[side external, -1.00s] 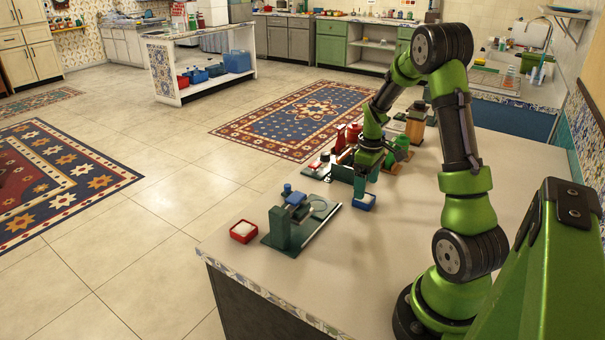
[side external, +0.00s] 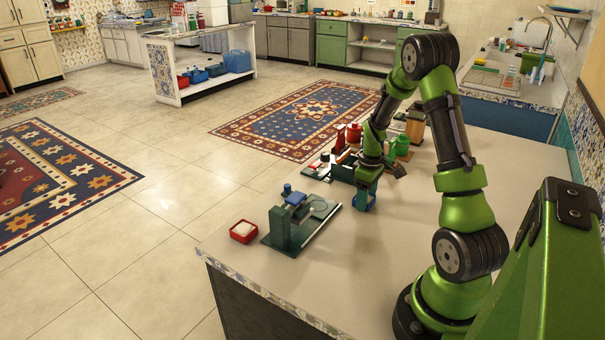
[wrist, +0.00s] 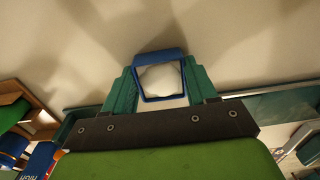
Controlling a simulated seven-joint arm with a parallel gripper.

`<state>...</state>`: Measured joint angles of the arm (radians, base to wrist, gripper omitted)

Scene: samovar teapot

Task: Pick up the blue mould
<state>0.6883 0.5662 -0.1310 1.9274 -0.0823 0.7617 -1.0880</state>
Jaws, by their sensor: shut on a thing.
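The blue mould (side external: 371,205), a small square tray with white filling, is on the worktop right of the dark green press. In the wrist view the blue mould (wrist: 160,55) sits between the two teal fingers, its white contents facing the camera. My gripper (side external: 364,198) points down at the mould, and in the wrist view my gripper (wrist: 162,75) is shut on its two sides. Part of the mould is hidden by the fingers in the side view. I cannot tell any gap between mould and worktop.
A red mould (side external: 243,231) with white filling stands at the worktop's left edge. The dark green press (side external: 285,228) is beside it. Red and green containers (side external: 403,145) and other items crowd behind my gripper. The worktop (side external: 400,240) in front is clear.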

